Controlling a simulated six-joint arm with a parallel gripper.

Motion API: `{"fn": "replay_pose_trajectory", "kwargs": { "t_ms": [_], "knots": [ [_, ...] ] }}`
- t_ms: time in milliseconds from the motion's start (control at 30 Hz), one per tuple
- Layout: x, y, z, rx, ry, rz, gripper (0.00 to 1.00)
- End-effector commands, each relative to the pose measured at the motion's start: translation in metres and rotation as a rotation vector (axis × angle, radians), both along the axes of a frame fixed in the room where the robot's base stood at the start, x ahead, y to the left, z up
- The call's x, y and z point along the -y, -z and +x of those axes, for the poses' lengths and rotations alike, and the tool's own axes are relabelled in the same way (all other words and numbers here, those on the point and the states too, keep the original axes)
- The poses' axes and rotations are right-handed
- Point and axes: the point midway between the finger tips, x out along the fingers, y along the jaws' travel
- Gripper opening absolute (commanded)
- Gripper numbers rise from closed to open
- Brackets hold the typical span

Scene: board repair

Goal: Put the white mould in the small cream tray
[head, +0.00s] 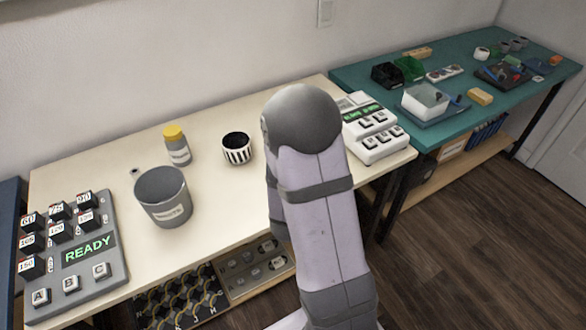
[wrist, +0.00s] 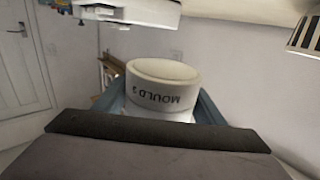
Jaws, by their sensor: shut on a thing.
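The white mould (wrist: 160,88) is a round, pale piece with dark lettering that reads like "MOULD 2", upside down in the wrist view. My gripper (wrist: 162,108) is shut on it, with a blue-grey finger at each side. The mould's lower part is hidden behind the gripper body. In the head view my arm hides both the gripper and the mould. I cannot make out a small cream tray for certain in either view.
On the cream table stand a grey bucket (head: 165,198), a yellow-capped jar (head: 177,147), a striped cup (head: 237,149), a READY panel (head: 75,245) and a white keypad device (head: 372,128). The teal table (head: 450,121) at right holds a white bin (head: 425,101) and several small items.

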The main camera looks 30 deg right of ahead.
Motion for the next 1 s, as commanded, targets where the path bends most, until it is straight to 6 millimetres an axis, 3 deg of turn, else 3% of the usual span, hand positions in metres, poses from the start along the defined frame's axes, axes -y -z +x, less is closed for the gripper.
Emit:
{"fn": "replay_pose_trajectory", "kwargs": {
  "t_ms": [33, 200, 300, 433, 567, 800, 1000],
  "knots": [
    [0.023, -0.006, -0.011, 0.008, 0.05, -0.002, 0.38],
    [0.07, -0.022, -0.027, 0.007, 0.1, -0.003, 0.38],
    [0.087, -0.03, -0.029, 0.006, 0.078, -0.004, 0.38],
    [0.092, -0.038, -0.018, 0.003, -0.004, -0.005, 0.38],
    [0.076, -0.042, 0.004, 0.002, -0.13, -0.003, 0.38],
    [0.021, -0.034, 0.047, 0.0, -0.404, 0.0, 0.38],
    [-0.013, -0.022, 0.062, -0.001, -0.557, 0.001, 0.38]
  ]
}}
